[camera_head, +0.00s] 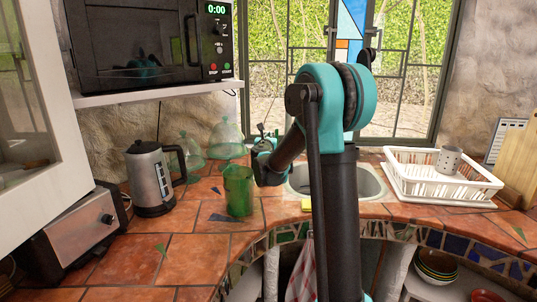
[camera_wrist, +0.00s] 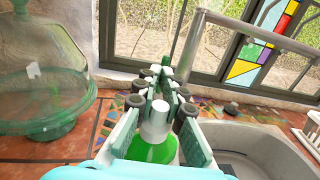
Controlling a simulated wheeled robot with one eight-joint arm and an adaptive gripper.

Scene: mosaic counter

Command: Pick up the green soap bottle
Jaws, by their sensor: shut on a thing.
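The green soap bottle (camera_wrist: 152,148) shows in the wrist view, with a white top and a green body. It stands between the two fingers of my gripper (camera_wrist: 157,100), which is shut on it. In the head view my gripper (camera_head: 265,140) is beyond the green glass, left of the sink. There the bottle is mostly hidden by my arm and gripper, and I cannot tell whether its base touches the counter.
A green glass (camera_head: 238,192) stands close in front of my gripper. Clear green glass jars (camera_head: 226,140) and a kettle (camera_head: 150,178) stand to the left. The sink (camera_head: 372,184) and a white dish rack (camera_head: 415,185) are to the right. A yellow sponge (camera_head: 306,204) lies near the sink.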

